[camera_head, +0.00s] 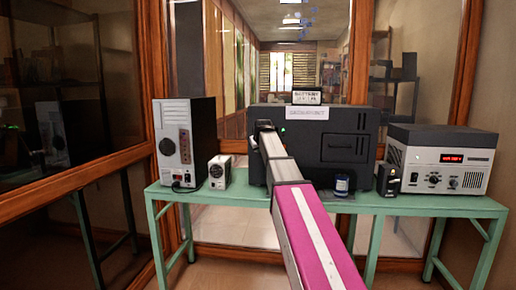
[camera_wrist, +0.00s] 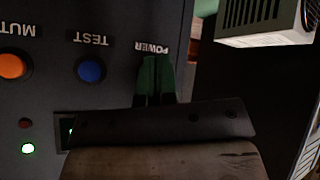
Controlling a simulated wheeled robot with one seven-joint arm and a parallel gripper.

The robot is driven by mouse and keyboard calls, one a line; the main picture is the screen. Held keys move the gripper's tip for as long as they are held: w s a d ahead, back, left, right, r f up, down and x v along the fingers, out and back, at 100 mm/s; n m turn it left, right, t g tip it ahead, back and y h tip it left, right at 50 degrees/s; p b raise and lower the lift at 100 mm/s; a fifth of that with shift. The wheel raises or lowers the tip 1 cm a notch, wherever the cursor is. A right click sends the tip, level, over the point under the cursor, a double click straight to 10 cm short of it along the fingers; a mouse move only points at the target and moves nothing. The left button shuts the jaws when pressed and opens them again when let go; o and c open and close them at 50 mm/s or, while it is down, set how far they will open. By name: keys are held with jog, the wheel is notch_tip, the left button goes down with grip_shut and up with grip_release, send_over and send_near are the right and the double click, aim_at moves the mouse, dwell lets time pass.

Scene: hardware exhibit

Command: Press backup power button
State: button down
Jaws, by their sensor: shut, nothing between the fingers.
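The black backup power unit (camera_head: 345,150) stands on the green table in the head view, with small signs on top. My gripper (camera_head: 263,124) reaches its left part. In the wrist view its panel appears upside down, with an orange MUTE button (camera_wrist: 12,66), a blue TEST button (camera_wrist: 91,70) and a POWER label (camera_wrist: 152,48). My gripper (camera_wrist: 156,75) is shut, its dark greenish fingers side by side just below that label in the picture. They cover the spot where the power button would be; I cannot tell whether they touch it.
A green lamp (camera_wrist: 28,148) glows on the panel beside a dull red lamp (camera_wrist: 25,123).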

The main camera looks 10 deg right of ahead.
jog(key=s+a, duration=0.2)
jog(key=s, duration=0.3)
jog(key=shift+s, duration=0.4)
jog(key=shift+d, duration=0.1)
dwell(1.2)
